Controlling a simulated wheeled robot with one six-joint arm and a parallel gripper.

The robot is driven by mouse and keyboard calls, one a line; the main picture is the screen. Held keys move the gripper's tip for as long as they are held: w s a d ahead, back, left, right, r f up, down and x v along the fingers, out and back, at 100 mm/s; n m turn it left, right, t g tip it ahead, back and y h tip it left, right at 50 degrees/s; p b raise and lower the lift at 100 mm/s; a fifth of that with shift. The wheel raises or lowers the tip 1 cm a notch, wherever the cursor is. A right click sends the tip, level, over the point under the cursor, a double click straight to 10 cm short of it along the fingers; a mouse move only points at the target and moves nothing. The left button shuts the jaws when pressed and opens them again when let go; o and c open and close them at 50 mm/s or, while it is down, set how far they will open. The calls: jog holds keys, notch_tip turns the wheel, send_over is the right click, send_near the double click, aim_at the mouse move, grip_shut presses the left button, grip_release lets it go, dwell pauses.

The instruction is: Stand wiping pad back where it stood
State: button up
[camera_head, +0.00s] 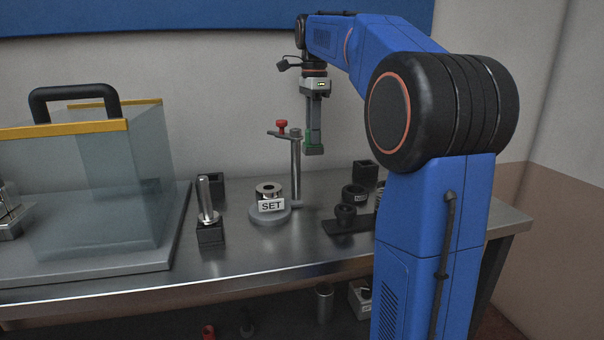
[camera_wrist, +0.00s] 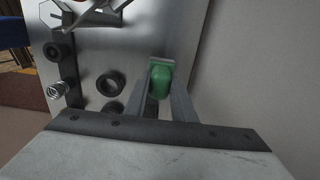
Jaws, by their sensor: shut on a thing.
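My gripper (camera_head: 313,128) is shut on the wiping pad, which shows as a green block (camera_head: 307,139) between the fingers. It hangs upright above the steel bench (camera_head: 335,262), apart from the bench top. In the wrist view the green pad (camera_wrist: 161,79) sits between the two finger tips, with the metal bench top (camera_wrist: 190,22) beyond it. The fingers hide part of the pad. In the head view my gripper is just right of a metal post with a red knob (camera_head: 282,126).
A ring marked SET (camera_head: 268,191) sits on a round base by the post. A black open holder (camera_head: 365,173) stands back right, near black rings (camera_head: 354,195). A steel pin in a black block (camera_head: 208,209) stands left, near a clear hood (camera_head: 90,195). The wall is close behind.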

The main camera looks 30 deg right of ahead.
jog(key=shift+f, duration=4.35)
jog(key=o, duration=1)
jog(key=shift+f, duration=0.1)
notch_tip(320, 180, up, 12)
